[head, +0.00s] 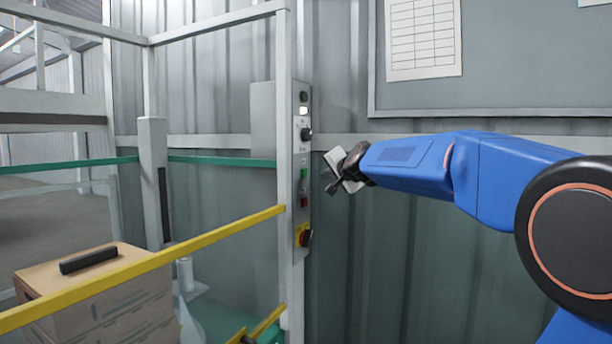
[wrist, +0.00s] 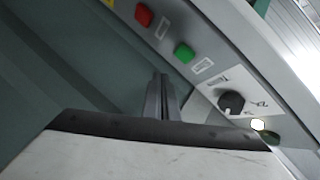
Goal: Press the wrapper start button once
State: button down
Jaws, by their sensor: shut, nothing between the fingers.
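The wrapper's control panel (head: 298,150) is a narrow grey strip on a post, left of my gripper in the head view. A green button (head: 304,173) sits on it, with a red button (head: 304,202) just below. In the wrist view the green button (wrist: 184,53) lies a little beyond and right of my fingertips, and the red button (wrist: 144,15) is farther up and left. My gripper (head: 331,187) is shut and empty, beside the panel at about the height of these two buttons. In the wrist view its fingertips (wrist: 160,82) appear apart from the green button.
A black selector knob (wrist: 231,103) and a lit white lamp (head: 303,111) sit above the green button. A red rotary switch on yellow (head: 304,236) is lower down. A yellow rail (head: 150,262) crosses before cartons (head: 100,300).

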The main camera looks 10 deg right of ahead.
aim_at(304, 173)
jog(key=shift+w+a, duration=0.55)
jog(key=shift+a, duration=0.2)
jog(key=shift+w+a, duration=0.5)
jog(key=shift+a, duration=0.2)
jog(key=shift+w+a, duration=0.1)
jog(key=shift+a, duration=0.05)
dwell(1.1)
jog(key=shift+w+a, duration=0.15)
jog(key=shift+a, duration=0.05)
